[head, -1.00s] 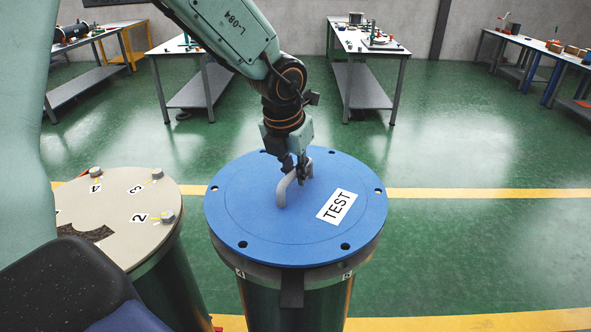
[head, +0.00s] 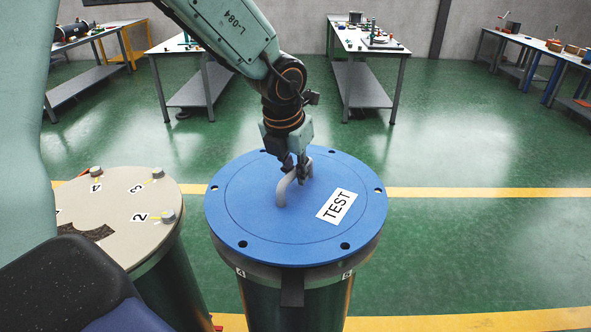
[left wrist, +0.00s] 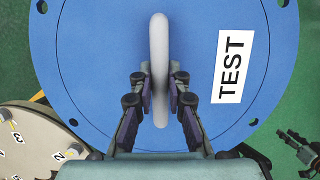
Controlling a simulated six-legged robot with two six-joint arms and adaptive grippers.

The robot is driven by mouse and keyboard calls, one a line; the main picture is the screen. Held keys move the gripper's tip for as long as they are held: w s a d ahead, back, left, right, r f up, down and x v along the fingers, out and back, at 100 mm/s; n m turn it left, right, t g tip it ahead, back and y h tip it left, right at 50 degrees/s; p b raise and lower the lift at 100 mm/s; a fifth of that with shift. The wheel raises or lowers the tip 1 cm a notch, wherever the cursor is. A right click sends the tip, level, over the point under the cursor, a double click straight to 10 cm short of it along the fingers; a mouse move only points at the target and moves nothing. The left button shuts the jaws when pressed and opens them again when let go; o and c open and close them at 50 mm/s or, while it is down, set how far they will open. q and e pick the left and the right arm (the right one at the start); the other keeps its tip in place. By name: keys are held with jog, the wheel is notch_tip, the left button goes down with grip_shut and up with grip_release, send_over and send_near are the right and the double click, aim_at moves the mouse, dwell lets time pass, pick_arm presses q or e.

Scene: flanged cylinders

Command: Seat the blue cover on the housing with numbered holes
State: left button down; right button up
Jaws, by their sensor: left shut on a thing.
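The blue cover (head: 240,205) is a round disc with a grey handle (head: 282,190), a white TEST label and several rim holes. It lies over the top of the housing (head: 300,288), whose flange shows number labels just below the cover's front edge. I cannot tell whether a thin gap remains between them or whether the holes line up. My left gripper (head: 296,172) is shut on the handle. In the left wrist view, its fingers (left wrist: 160,95) flank the handle (left wrist: 159,50) above the blue cover (left wrist: 95,50). My right gripper is not in the head view.
A second cylinder with a beige top (head: 120,205), bolts and numbers stands close on the left. Workbenches (head: 365,50) stand at the back. The green floor (head: 480,250) on the right is clear. A dark gripper-like part (left wrist: 300,148) shows at the left wrist view's right edge.

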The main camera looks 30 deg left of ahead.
aim_at(295, 190)
pick_arm(q)
jog(key=shift+s+b+x, duration=0.2)
jog(key=shift+b+x, duration=0.05)
jog(key=shift+x, duration=0.55)
jog(key=shift+s+b+x, duration=0.15)
jog(key=shift+b+x, duration=0.05)
jog(key=shift+x, duration=0.55)
dwell(4.9)
jog(key=c, duration=1.2)
grip_release()
jog(key=shift+s+d+f, duration=0.1)
jog(key=shift+s, duration=0.05)
jog(key=shift+f, duration=0.15)
jog(key=shift+s+r, duration=0.1)
jog(key=shift+r, duration=0.5)
jog(key=shift+p+v, duration=0.4)
jog(key=shift+v, duration=2.55)
